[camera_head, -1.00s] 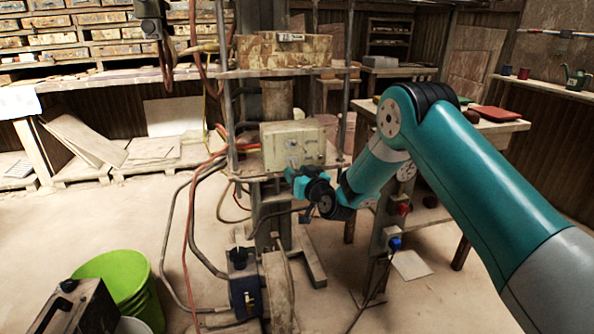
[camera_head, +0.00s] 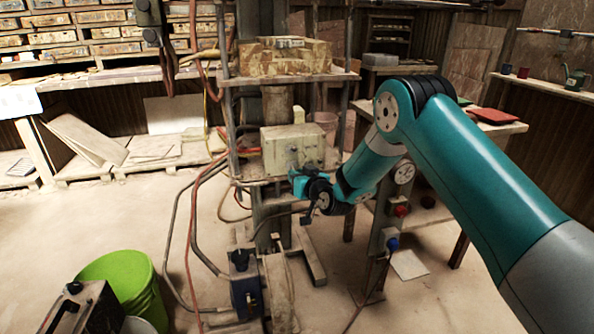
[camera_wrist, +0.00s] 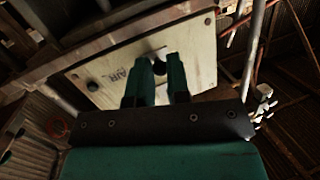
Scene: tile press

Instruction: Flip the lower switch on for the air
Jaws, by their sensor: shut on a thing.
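The pale control box (camera_head: 293,148) stands on the press frame at mid-height, and its front carries small knobs or switches too small to read in the head view. My gripper (camera_head: 295,174) is at the lower front of this box. In the wrist view the box's panel (camera_wrist: 203,50) is tilted and bears an "AIR" label (camera_wrist: 121,76) left of the fingers. My gripper (camera_wrist: 160,74) is shut on a dark switch (camera_wrist: 160,67) that shows between its two fingertips. The fingers hide part of the switch, so I cannot tell its position.
Steel posts and a shelf with a worn block (camera_head: 285,55) surround the box. Hoses and cables hang left of it. A post with red and blue fittings (camera_head: 392,243) stands to the right. A green bucket (camera_head: 128,283) is at lower left. The floor at left is mostly clear.

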